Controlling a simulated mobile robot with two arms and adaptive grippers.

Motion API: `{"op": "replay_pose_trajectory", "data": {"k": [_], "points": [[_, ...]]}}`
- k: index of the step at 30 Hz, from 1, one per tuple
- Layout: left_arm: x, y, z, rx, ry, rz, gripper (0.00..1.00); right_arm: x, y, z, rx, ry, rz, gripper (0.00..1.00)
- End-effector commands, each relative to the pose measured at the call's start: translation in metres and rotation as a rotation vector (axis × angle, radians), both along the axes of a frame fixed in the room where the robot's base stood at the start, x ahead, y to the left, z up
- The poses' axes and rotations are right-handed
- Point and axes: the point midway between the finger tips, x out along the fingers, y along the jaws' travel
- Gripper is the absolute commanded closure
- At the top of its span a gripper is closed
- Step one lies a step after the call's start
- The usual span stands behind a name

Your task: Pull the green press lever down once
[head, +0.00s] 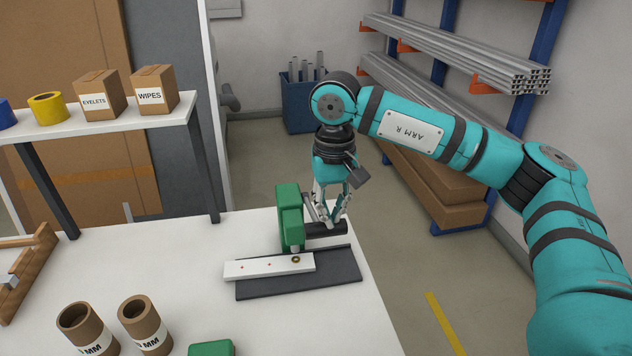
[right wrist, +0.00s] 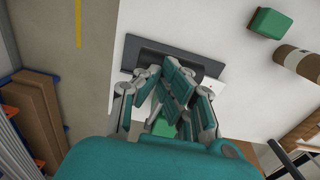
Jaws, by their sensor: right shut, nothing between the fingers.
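The green press (head: 290,215) stands upright on a dark base plate (head: 335,280) near the table's right edge. A dark round bar, seemingly its lever handle (head: 327,230), sticks out to the right, low beside the press. My right gripper (head: 333,222) is shut and empty, pointing down right at this bar; I cannot tell whether the fingertips touch it. A white strip (head: 262,267) with red marks and a brass ring lies under the press. In the right wrist view my right gripper's fingers (right wrist: 172,88) hide most of the press and the bar. My left gripper is not in view.
Two cardboard tubes (head: 147,325) and a green block (head: 212,348) stand at the table's front. A wooden frame (head: 22,270) is at the left. A raised shelf (head: 110,122) holds small boxes and tape rolls. A pipe rack (head: 455,60) stands behind my right arm.

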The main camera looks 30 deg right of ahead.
Motion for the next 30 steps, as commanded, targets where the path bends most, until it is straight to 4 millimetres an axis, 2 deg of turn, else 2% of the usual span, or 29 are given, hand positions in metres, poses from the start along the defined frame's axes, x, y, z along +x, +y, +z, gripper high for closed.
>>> {"op": "replay_pose_trajectory", "data": {"k": [3,30], "points": [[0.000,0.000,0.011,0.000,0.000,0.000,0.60,0.002,0.000,0.016,-0.001,0.001,0.002,1.00],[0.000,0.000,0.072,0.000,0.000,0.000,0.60,0.017,-0.004,0.105,0.000,0.000,0.002,1.00]]}}
